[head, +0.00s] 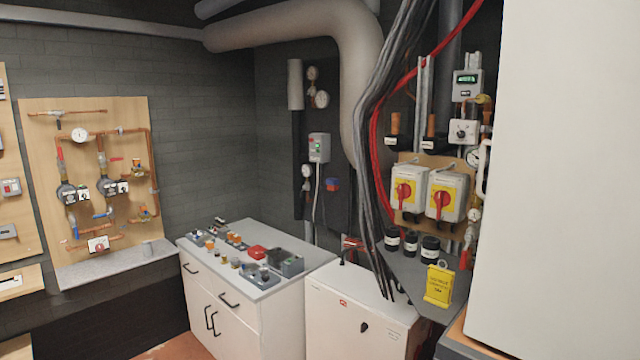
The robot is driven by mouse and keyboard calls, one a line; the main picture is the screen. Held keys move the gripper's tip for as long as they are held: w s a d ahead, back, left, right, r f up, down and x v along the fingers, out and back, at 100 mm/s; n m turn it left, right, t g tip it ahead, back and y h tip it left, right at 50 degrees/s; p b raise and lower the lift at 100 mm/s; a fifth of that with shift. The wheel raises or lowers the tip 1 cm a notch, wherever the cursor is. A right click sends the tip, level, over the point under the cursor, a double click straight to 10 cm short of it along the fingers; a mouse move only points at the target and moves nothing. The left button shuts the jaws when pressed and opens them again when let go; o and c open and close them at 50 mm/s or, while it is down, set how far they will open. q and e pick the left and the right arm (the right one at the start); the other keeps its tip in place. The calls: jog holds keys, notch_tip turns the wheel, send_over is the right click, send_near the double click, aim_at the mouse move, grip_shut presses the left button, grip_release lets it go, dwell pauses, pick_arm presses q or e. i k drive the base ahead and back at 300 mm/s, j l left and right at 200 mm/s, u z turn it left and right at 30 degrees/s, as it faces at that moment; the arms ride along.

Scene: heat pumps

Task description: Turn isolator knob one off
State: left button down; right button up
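Two grey isolator boxes with yellow faceplates and red rotary knobs hang side by side on a wooden board at the right. The left isolator knob (403,194) and the right isolator knob (440,204) both show clearly. I cannot read a label telling which one is number one. Both knobs look roughly upright, but their exact on or off position is too small to tell. Nothing touches either knob. Neither of my grippers shows in the head view.
A tall white panel (560,180) stands close at the right. Black cables (385,130) hang left of the isolators. Below them are several black jars (411,242) and a yellow tag (439,285) on a grey shelf. A white cabinet (225,310) carries electrical parts.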

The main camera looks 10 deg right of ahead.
aim_at(403, 189)
jog(key=i+j+u, duration=0.2)
jog(key=i, duration=0.55)
jog(key=i+j+u, duration=0.15)
jog(key=i, duration=0.65)
